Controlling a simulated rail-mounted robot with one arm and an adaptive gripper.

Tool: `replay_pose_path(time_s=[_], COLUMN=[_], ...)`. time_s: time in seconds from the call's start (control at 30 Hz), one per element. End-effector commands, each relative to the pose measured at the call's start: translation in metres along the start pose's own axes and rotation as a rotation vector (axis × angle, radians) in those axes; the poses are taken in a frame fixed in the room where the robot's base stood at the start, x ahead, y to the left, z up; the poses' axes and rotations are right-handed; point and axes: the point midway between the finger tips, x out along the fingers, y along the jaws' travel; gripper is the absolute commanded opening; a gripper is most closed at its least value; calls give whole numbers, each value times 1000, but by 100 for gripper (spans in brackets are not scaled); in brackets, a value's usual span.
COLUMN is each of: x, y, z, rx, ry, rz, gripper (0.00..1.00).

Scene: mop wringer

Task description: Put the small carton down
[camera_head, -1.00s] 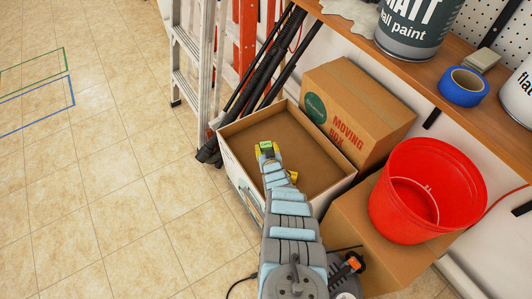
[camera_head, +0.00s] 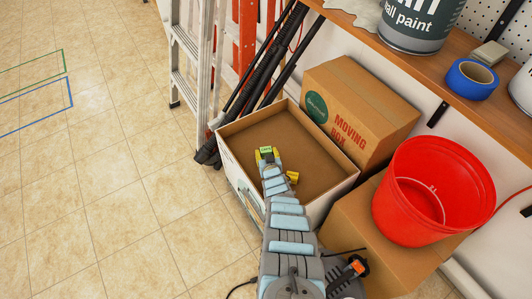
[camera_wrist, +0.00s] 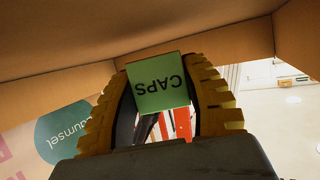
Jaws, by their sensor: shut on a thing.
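The small carton is green with "CAPS" on it and shows upside down in the wrist view (camera_wrist: 158,84). My gripper (camera_wrist: 160,92) has its two yellow fingers shut on the carton's sides. In the head view the carton (camera_head: 266,150) is a small green patch at the tip of my gripper (camera_head: 267,154). Both are over the inside of an open cardboard box (camera_head: 229,156), towards its left side. I cannot tell how high the carton is above the box floor. The visible box floor is bare.
A closed moving box (camera_head: 362,108) stands behind the open box. A red bucket (camera_head: 434,190) sits on another carton (camera_head: 345,217) to the right. A stepladder (camera_head: 190,60) and dark poles (camera_head: 262,75) stand at the back. Tiled floor at left is clear, with green and blue outlines.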

Motion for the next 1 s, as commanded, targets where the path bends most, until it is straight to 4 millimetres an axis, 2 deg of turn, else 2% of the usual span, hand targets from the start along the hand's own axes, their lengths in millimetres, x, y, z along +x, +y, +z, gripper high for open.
replay_pose_path(time_s=[0.27,0.3,0.33,0.37,0.77,0.9,1.0], x=[2,2,2,2,0,-5,-14], y=[0,0,0,0,0,0,0], z=[4,4,4,4,-1,-12,-13], rx=[0,0,0,0,0,0,1], ry=[0,0,0,0,0,0,-1], rz=[0,0,0,0,0,0,-2], gripper=[12,58,67,71,71,71,71])
